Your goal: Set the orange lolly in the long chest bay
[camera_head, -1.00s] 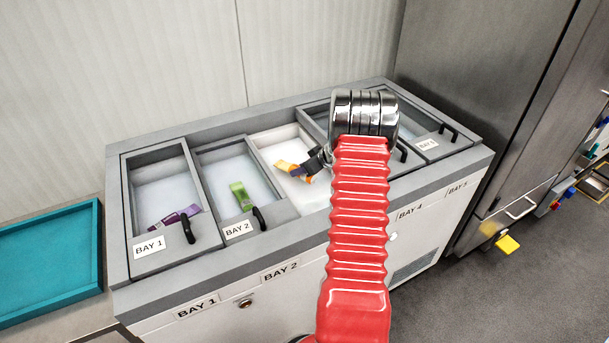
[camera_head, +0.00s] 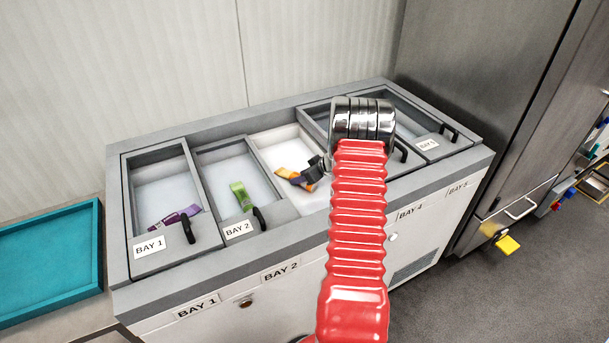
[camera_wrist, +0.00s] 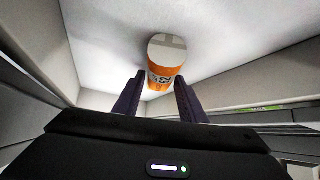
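The orange lolly (camera_wrist: 165,62) shows in the wrist view as an orange wrapper with dark print and a pale end, over the white floor of a bay. My gripper (camera_wrist: 160,76) has its two dark fingers apart, one on each side of the lolly's near end, with a thin gap on the left. In the head view the lolly (camera_head: 311,184) is partly hidden by my gripper (camera_head: 296,178). Both are inside the uncovered third bay (camera_head: 283,153) of the chest. Whether the lolly rests on the floor is unclear.
Bay 1 holds a purple lolly (camera_head: 178,215) and bay 2 a green lolly (camera_head: 240,195). Dark handles and grey dividers flank the open bay. A teal tray (camera_head: 45,300) stands left of the chest. A steel cabinet (camera_head: 500,90) is at right.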

